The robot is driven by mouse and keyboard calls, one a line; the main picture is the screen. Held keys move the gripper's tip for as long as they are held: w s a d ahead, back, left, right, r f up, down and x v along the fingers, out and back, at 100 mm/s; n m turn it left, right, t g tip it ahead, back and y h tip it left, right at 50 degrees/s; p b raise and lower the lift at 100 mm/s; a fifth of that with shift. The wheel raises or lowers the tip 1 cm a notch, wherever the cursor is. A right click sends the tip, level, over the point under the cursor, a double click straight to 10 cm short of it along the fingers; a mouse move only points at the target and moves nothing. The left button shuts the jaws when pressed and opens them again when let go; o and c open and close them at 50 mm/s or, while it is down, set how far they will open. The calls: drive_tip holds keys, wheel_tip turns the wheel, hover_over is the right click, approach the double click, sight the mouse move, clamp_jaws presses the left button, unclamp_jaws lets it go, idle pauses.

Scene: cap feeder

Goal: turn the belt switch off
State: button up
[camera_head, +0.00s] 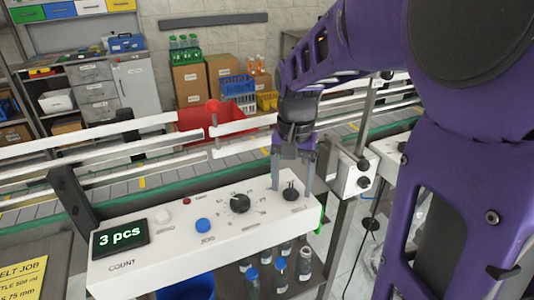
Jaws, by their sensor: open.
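A white control panel (180,250) stands in front of the conveyor. At its right end is a small black switch (291,194), which I take to be the belt switch; its label is too small to read. My gripper (291,185) points down over this switch. Its fingers are open, one on each side of the switch. I cannot tell whether they touch it or which way it is set. To the left on the panel are a black dial (240,203), a blue button (203,225), a white button (162,216) and a display (120,238) reading "3 pcs".
The conveyor (170,176) with white rails runs behind the panel. A red bin (212,122) stands beyond it. A white box with black knobs (354,178) is close to the right of my gripper. Bottles with blue caps (280,271) stand below the panel.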

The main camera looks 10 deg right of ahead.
drive_tip(key=shift+f, duration=0.3)
clamp_jaws()
drive_tip(key=shift+r+n, duration=0.1)
drive_tip(key=shift+n, duration=0.2)
drive_tip(key=n+p, duration=0.3)
drive_tip(key=n, duration=0.2)
drive_tip(key=n+p, duration=0.2)
drive_tip(key=n, duration=0.4)
drive_tip(key=shift+p, duration=0.3)
drive_tip(key=shift+a+n, duration=0.1)
drive_tip(key=shift+n, duration=0.2)
